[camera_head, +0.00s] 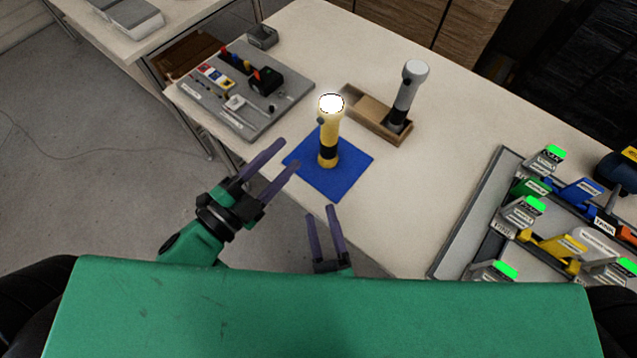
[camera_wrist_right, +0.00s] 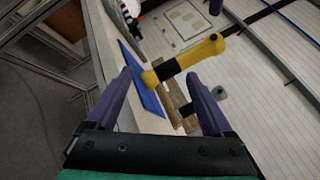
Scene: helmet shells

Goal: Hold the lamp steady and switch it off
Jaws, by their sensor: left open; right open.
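The lamp (camera_head: 328,143) is a yellow torch with a black band, standing upright on a blue mat (camera_head: 346,184); its top glows white. A dark knob shows on the side of its head. My left gripper (camera_head: 283,152) is open and empty, left of the lamp, with its fingertips by the mat's left edge. My right gripper (camera_head: 321,212) is open and empty, in front of the mat near the table's front edge. In the right wrist view the lamp (camera_wrist_right: 190,60) shows beyond and between the open fingers (camera_wrist_right: 161,80), apart from them.
A grey torch (camera_head: 408,88) stands in a wooden tray (camera_head: 365,107) behind the lamp to the right. A grey board with small parts (camera_head: 270,120) lies at the left. The table between mat and rack is clear.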

